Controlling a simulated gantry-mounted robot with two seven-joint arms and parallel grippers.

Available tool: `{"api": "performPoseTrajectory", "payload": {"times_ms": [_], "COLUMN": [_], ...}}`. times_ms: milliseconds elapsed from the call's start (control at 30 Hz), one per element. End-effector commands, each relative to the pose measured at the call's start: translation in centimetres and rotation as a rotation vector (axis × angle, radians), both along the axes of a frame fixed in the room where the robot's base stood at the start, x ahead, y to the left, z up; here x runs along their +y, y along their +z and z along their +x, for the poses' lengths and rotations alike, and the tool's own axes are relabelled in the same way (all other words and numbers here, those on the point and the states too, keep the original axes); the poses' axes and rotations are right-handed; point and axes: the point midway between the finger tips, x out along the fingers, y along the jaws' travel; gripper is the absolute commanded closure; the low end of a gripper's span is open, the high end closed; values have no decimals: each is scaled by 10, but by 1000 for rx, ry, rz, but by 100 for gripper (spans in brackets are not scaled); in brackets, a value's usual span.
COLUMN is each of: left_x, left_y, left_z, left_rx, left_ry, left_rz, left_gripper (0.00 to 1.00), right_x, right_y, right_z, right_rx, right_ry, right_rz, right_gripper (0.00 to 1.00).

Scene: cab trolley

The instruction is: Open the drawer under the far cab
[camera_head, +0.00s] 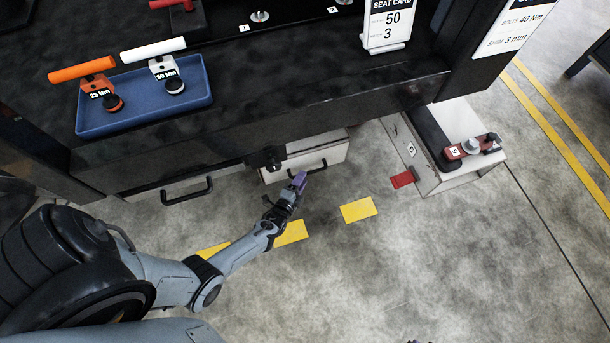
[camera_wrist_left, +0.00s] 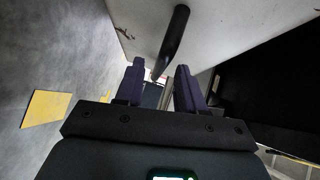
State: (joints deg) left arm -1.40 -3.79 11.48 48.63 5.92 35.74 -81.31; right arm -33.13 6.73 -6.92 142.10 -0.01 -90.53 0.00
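A pale drawer front (camera_head: 322,156) with a black bar handle (camera_head: 308,168) shows under the dark bench, near the middle of the head view. It stands a little forward of the bench edge. My left gripper (camera_head: 298,181) is right at this handle, with its purple fingers pointing up to it. In the left wrist view the fingers (camera_wrist_left: 161,78) are apart, and the dark handle (camera_wrist_left: 174,40) runs down to the gap between their tips. Whether they touch it I cannot tell. Another drawer handle (camera_head: 187,191) shows further left. My right gripper does not show.
At the right a pale open box-like unit (camera_head: 430,183) sticks out, with a red-and-black tool (camera_head: 472,147) on it and a red tab (camera_head: 403,179) at its side. A blue tray (camera_head: 140,118) with two torque tools lies on the bench. The floor in front is clear, with yellow marks (camera_head: 358,210).

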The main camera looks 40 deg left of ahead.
Motion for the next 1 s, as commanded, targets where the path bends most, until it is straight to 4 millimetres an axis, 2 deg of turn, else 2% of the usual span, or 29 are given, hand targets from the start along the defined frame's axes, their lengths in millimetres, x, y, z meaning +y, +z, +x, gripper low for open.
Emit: {"api": "performPoseTrajectory", "payload": {"times_ms": [100, 300, 667, 900, 1000], "left_x": [5, 9, 9, 9, 9], "left_y": [-5, -5, -4, -4, -4], "left_z": [16, 29, 32, 32, 32], "left_rx": [-2, -1, 0, 0, -1], "left_ry": [0, 1, 0, 0, 0], "left_rz": [0, 0, 0, -1, 0], "left_gripper": [62, 62, 62, 98, 100], "right_x": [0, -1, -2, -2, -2], "right_y": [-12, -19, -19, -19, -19], "right_z": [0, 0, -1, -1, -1], "right_rx": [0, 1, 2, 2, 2], "right_ry": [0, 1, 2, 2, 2], "right_rz": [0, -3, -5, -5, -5], "right_gripper": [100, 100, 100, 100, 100]}}
